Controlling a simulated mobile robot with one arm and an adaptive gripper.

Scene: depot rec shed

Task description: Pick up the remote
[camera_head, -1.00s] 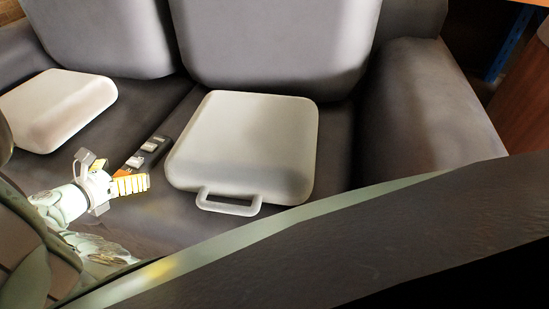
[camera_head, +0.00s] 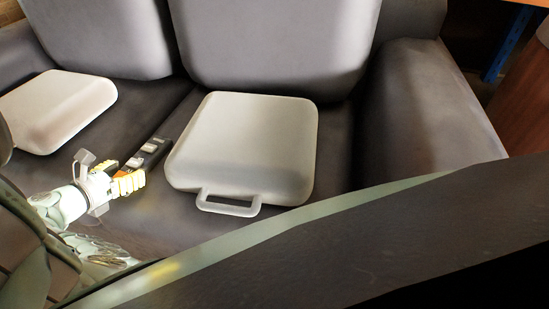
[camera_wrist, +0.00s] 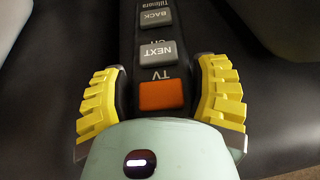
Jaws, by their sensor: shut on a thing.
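The remote (camera_head: 151,148) is a long dark bar with grey buttons and one orange button. It lies on the dark sofa seat, just left of a pale case with a handle. In the wrist view the remote (camera_wrist: 160,65) runs away from me between the fingers, with grey buttons marked BACK and NEXT and an orange one under the word TV. My gripper (camera_head: 120,176) has yellow ribbed fingers and is shut on the near end of the remote, one finger on each side. In the wrist view my gripper (camera_wrist: 160,95) hides the remote's nearest end.
The pale case (camera_head: 243,145) stands close to the remote's right side, its handle toward me. Another pale case or cushion (camera_head: 58,108) lies at the left. The sofa's backrest (camera_head: 275,45) rises behind, and its armrest (camera_head: 425,110) is at the right.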

